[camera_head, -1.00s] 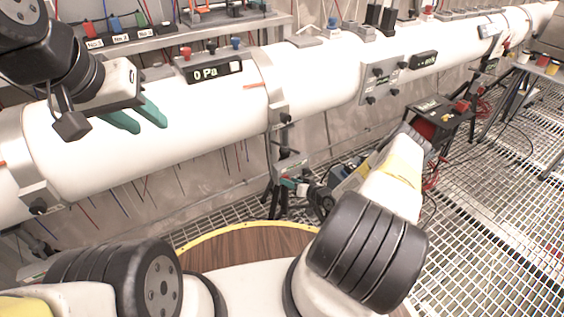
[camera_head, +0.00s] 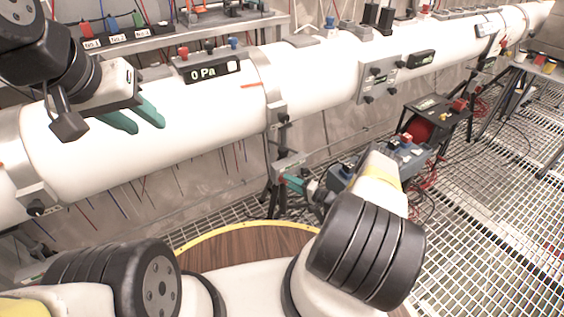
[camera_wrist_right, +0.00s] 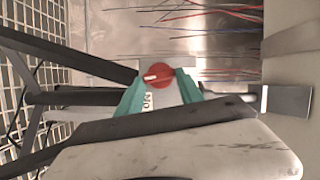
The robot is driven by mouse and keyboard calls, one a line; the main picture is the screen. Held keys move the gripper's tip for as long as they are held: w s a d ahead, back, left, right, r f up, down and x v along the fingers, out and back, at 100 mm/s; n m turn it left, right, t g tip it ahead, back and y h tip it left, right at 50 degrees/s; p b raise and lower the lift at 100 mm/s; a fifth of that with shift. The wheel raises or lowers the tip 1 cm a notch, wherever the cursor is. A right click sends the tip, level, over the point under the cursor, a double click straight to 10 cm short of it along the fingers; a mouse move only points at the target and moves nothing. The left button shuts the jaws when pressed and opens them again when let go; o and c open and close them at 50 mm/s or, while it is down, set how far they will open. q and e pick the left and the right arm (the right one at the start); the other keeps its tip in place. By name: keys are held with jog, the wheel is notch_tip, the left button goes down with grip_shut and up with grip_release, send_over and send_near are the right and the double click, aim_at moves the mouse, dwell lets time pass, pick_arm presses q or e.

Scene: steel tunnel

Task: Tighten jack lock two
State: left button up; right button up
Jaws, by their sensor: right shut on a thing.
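In the right wrist view, a round red lock knob (camera_wrist_right: 158,76) with a pale bar mark sits between the teal fingertips of my right gripper (camera_wrist_right: 157,88), which is shut on it. A white label reading "No" and a partly hidden character shows just below the knob. In the head view, my right gripper (camera_head: 294,183) is small, at the jack stand (camera_head: 276,205) under the pipe; the knob is not clear there. My left gripper (camera_head: 138,115) hangs in front of the white pipe (camera_head: 200,118), with its teal fingers apart and nothing between them.
A gauge reading "0 Pa" (camera_head: 213,72) sits on the pipe. A blue box (camera_head: 370,165) and a dark stand with a red reel (camera_head: 430,125) are behind my right forearm. Grating floor (camera_head: 490,220) lies open at right. Thin coloured wires hang behind the pipe.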

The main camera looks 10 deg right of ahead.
jog(key=shift+f+m, duration=0.2)
jog(key=shift+m, duration=0.7)
jog(key=shift+d+t, duration=0.1)
jog(key=shift+t, duration=0.2)
jog(key=o, duration=1.4)
jog(key=shift+v, duration=3.85)
jog(key=shift+d+f, duration=0.1)
jog(key=shift+d, duration=0.05)
